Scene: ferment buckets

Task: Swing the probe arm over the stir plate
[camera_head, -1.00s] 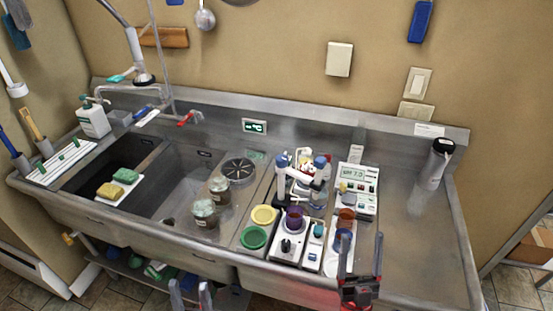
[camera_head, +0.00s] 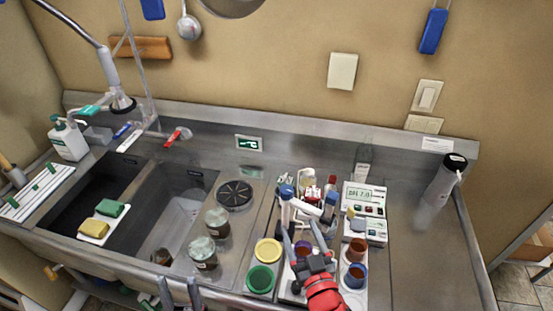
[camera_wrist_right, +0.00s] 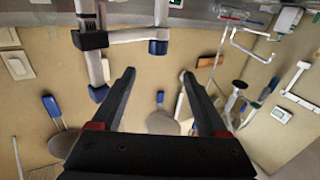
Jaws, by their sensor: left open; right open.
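The probe arm (camera_head: 306,208) is a white bar on a blue-capped post (camera_head: 286,193). It reaches right to a blue-topped probe (camera_head: 330,202), toward the pH meter (camera_head: 363,197). The stir plate (camera_head: 291,286) is white and mostly hidden by my right gripper. A purple cup (camera_head: 304,247) shows behind the fingers. My right gripper (camera_head: 302,230) is open and empty, in front of the post and above the stir plate area. In the right wrist view, the probe arm (camera_wrist_right: 128,36) appears beyond the open fingers (camera_wrist_right: 157,72), apart from them. My left gripper (camera_head: 179,284) is open at the bottom edge.
Two beakers with brown liquid (camera_head: 357,248) stand right of the stir plate. A yellow lid (camera_head: 268,250) and green lid (camera_head: 260,278) lie to its left, with jars (camera_head: 217,222) beyond. A bottle (camera_head: 445,180) stands at right; the counter (camera_head: 425,255) there is clear.

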